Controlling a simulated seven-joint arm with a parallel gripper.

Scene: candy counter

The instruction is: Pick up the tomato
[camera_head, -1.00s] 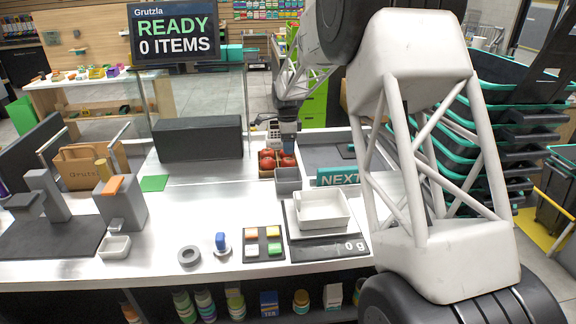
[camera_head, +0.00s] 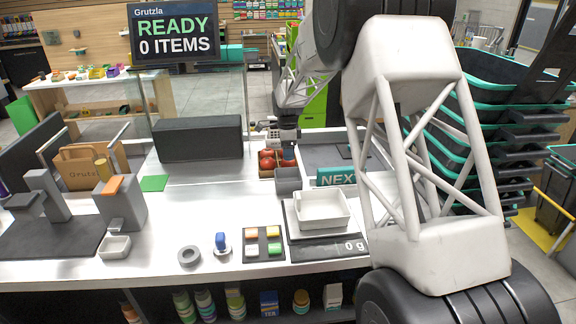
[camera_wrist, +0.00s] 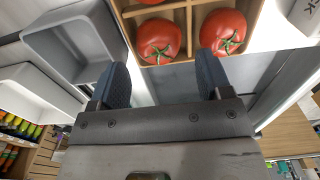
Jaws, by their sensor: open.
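Red tomatoes with green stems sit in a wooden divided crate (camera_wrist: 184,57) on the counter. In the wrist view one tomato (camera_wrist: 159,40) lies just beyond the gap between my fingers, and another tomato (camera_wrist: 222,31) lies to its right in a separate compartment. A third tomato shows only partly at the top edge. In the head view tomatoes (camera_head: 266,163) show left of my gripper (camera_head: 288,153), which partly hides the crate. In the wrist view my gripper (camera_wrist: 160,80) is open, with nothing between its two dark fingers.
A grey bin (camera_wrist: 72,45) stands beside the crate, and a white tray (camera_head: 322,226) sits on a scale in front. A NEXT sign (camera_head: 338,177) stands to the right. A dark box (camera_head: 198,138) is at the back left. Bare counter lies left of the crate.

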